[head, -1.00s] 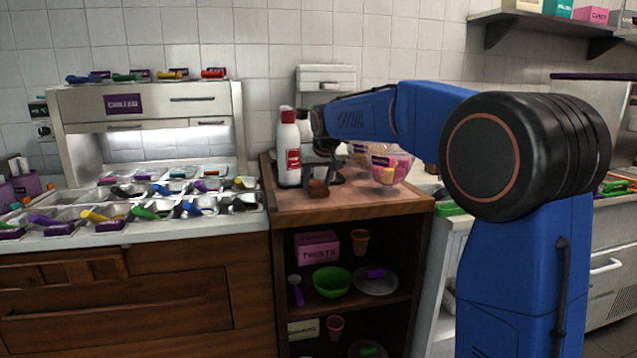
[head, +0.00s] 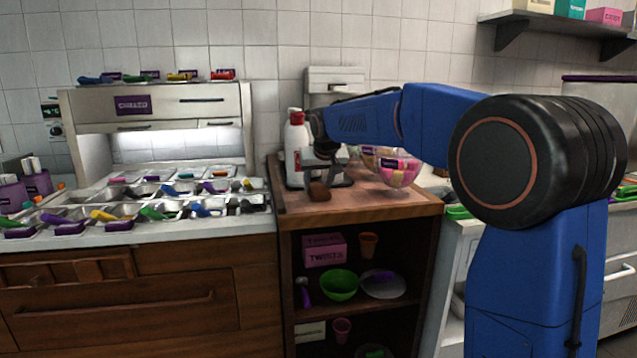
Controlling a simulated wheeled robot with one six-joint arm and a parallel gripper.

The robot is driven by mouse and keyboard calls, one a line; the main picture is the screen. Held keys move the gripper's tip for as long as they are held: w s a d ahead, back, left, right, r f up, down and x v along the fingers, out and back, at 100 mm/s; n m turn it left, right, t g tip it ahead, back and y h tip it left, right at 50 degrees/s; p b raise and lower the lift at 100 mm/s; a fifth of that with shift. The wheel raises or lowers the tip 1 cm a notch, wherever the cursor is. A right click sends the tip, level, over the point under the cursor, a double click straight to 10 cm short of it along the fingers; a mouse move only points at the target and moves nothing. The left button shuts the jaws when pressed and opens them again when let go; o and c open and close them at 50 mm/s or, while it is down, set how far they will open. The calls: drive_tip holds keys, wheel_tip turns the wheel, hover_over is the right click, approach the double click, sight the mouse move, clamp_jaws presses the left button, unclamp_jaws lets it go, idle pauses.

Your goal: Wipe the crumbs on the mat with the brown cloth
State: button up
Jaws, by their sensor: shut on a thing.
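The brown cloth (head: 319,191) is a small dark brown lump low over the wooden counter top, in front of the white bottle. My gripper (head: 322,175) is shut on it from above; the fingers are small and dark here. A dark mat (head: 343,183) shows partly behind and right of the cloth. I cannot tell whether the cloth touches the mat or the wood. No crumbs can be made out at this size.
A white bottle with a red cap (head: 296,135) stands close left of my gripper, partly hidden by it. A clear bowl of pink and yellow pieces (head: 398,172) stands to the right. The wooden counter's front (head: 375,204) is clear. Topping trays (head: 150,200) lie left.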

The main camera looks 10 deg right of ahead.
sight(313, 188)
drive_tip(key=shift+s+d+f, duration=0.1)
drive_tip(key=shift+s, duration=1.55)
drive_tip(key=shift+s+r, duration=0.2)
drive_tip(key=shift+s, duration=2.85)
drive_tip(key=shift+a+f, duration=0.15)
drive_tip(key=shift+a, duration=0.95)
drive_tip(key=shift+w, duration=5.35)
drive_tip(key=shift+w+r, duration=0.1)
drive_tip(key=shift+r, duration=2.9)
